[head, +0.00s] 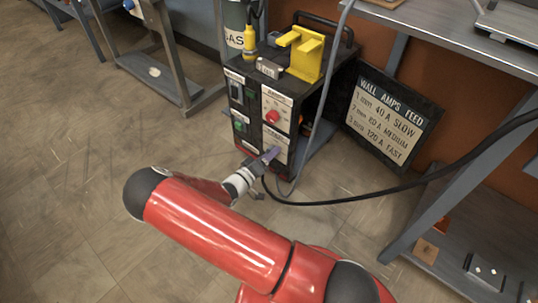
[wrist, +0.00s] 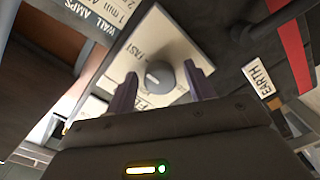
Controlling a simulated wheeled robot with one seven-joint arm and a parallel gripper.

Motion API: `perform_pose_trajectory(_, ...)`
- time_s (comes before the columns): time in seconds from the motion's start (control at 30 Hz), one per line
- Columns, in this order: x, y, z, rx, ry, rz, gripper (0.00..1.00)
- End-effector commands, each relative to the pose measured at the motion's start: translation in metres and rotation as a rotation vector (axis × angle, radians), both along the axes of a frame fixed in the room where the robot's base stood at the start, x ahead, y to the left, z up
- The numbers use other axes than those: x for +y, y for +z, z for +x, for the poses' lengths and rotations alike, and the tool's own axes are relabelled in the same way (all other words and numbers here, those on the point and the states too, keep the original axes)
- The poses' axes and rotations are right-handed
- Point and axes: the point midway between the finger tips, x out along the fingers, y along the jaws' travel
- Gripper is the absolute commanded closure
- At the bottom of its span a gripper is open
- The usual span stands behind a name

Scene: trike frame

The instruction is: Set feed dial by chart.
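The feed dial (wrist: 158,76) is a round grey knob with a white mark, on a pale plate; the word FAST shows on the plate to its upper left in the wrist view. My gripper (head: 270,154) is open at the lower front of the welder (head: 248,118). In the wrist view its two purple fingers stand on either side of the dial, with gaps visible. In the head view the fingers hide the dial. The chart (head: 391,115) is a dark board headed WALL AMPS FEED, with rows for 1 mm SLOW, 2 mm MEDIUM and 3 mm FAST.
A red knob (head: 272,116) sits above the feed dial on the welder's front. A yellow holder (head: 306,55) stands on top. A black cable (head: 375,196) runs from near my gripper to the right. A metal table leg (head: 455,180) stands at right. Floor at left is clear.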

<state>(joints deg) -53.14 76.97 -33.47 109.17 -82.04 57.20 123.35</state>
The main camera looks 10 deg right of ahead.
Motion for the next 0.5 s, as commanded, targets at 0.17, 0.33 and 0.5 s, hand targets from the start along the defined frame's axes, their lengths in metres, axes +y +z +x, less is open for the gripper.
perform_pose_trajectory(0.17,0.000,0.001,0.000,-0.001,0.000,-0.001,0.44)
perform_pose_trajectory(0.33,0.003,0.001,-0.001,-0.001,0.001,-0.002,0.44)
perform_pose_trajectory(0.5,0.022,0.002,-0.015,-0.001,0.004,0.001,0.44)
